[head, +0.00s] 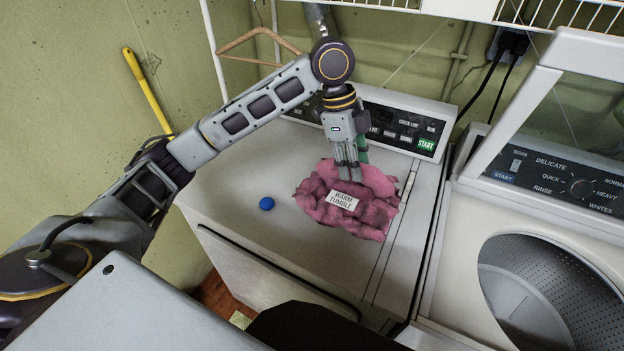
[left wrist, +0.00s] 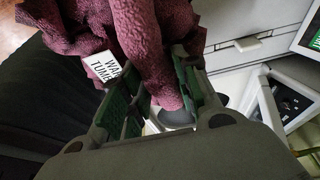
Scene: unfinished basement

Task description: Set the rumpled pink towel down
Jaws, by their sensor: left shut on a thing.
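The rumpled pink towel (head: 374,215) shows over the top of the white dryer (head: 240,185), right of its middle, with a white "WARM TUMBLE" label facing up. My left gripper (head: 350,176) comes down on it from above and is shut on a fold of it. In the left wrist view the towel (left wrist: 158,62) is bunched between the green finger pads. I cannot tell whether its underside touches the dryer top. My right gripper is not in view.
A small blue ball (head: 266,203) lies on the dryer top, left of the towel. The control panel (head: 395,127) rises behind. An open-lidded washer (head: 455,235) stands at the right, across a narrow gap. A wire shelf (head: 550,14) hangs above.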

